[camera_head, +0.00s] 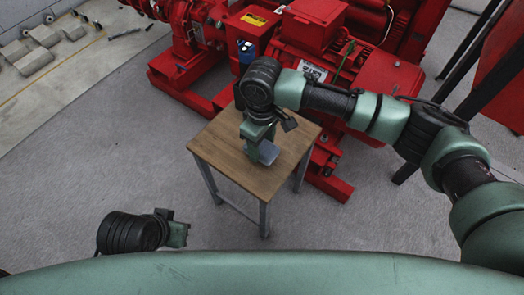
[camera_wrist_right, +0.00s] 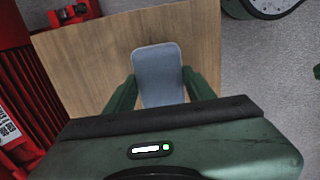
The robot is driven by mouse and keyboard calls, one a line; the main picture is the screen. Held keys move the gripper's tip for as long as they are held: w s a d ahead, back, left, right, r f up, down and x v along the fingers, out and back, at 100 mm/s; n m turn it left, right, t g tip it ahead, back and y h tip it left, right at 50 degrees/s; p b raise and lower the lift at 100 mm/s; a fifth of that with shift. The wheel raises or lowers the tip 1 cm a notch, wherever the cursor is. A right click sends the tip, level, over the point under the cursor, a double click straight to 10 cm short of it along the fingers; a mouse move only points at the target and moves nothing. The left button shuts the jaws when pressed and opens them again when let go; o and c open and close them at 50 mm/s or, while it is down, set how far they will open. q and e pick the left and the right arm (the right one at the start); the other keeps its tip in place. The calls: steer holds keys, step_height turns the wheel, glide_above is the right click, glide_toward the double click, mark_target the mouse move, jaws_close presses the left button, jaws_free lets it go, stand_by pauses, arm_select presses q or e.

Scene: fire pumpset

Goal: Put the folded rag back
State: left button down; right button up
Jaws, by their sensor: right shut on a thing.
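The folded rag (camera_head: 268,153) is a flat blue-grey pad at the small wooden table, in the head view. It also shows in the right wrist view (camera_wrist_right: 158,68), between the two green fingers. My right gripper (camera_head: 262,150) points down over the table and is shut on the rag. In the wrist view the right gripper (camera_wrist_right: 160,95) has a finger on each side of it. Whether the rag touches the tabletop is hard to tell. My left gripper (camera_head: 178,234) is at the lower left, away from the table; its fingers are too small to read.
The wooden table (camera_head: 222,150) has grey metal legs and a mostly bare top. A red pumpset (camera_head: 310,62) stands close behind it. Grey blocks (camera_head: 35,60) lie on the floor at the far left. The floor left of the table is clear.

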mark_target(262, 146)
step_height(262, 146, down, 3)
steer(key=shift+f, duration=0.15)
steer(key=o, duration=1.2)
